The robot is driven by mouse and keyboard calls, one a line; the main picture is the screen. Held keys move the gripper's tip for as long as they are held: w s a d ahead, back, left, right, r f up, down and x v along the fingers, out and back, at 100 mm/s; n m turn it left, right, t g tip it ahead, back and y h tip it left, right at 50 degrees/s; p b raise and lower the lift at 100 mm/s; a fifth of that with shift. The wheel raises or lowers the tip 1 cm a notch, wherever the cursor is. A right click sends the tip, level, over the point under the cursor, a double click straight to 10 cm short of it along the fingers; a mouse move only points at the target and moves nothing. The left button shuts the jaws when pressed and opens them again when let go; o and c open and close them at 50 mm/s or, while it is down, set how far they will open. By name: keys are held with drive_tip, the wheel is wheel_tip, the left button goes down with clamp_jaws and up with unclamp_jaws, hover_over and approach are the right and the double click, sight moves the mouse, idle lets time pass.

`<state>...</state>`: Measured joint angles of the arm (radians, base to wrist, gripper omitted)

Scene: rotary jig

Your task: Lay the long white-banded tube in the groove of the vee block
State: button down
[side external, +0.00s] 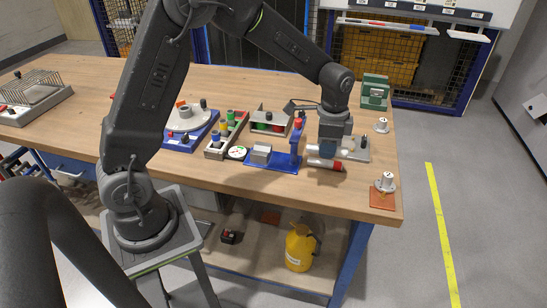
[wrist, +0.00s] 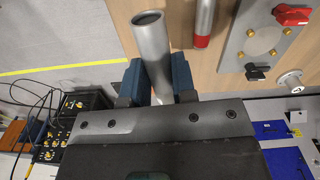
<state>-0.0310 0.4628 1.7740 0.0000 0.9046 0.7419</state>
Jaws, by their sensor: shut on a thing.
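My gripper (wrist: 160,85) is shut on a plain grey tube (wrist: 152,50), with its open end beyond the fingers in the wrist view. No white band shows on the visible part; the rest is hidden by the gripper. In the side view my gripper (side external: 329,145) is low over the right part of the bench, to the right of a blue stand. A small grey block (side external: 261,154) on the blue base (side external: 272,166) looks like the vee block; its groove is too small to make out. The held tube is apart from this block.
A red-ended tube (side external: 325,164) lies under my gripper and also shows in the wrist view (wrist: 203,24). The blue stand's upright (side external: 296,142) rises between gripper and block. A plate with a red knob (wrist: 262,35) is beside the tubes.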

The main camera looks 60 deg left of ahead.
idle(0.3)
drive_tip(key=s+a+r, duration=0.3)
drive_tip(key=s+a, duration=0.6)
drive_tip(key=a, duration=0.3)
drive_tip(key=s+a+r, duration=0.3)
drive_tip(key=s+a, duration=0.6)
drive_tip(key=a, duration=0.3)
hover_over(261, 151)
drive_tip(key=shift+m, duration=0.4)
wheel_tip(261, 151, down, 7)
drive_tip(key=shift+f, duration=2.05)
drive_tip(key=shift+f, duration=0.25)
drive_tip(key=shift+f, duration=0.35)
drive_tip(key=c, duration=0.9)
unclamp_jaws()
drive_tip(key=shift+c, duration=0.2)
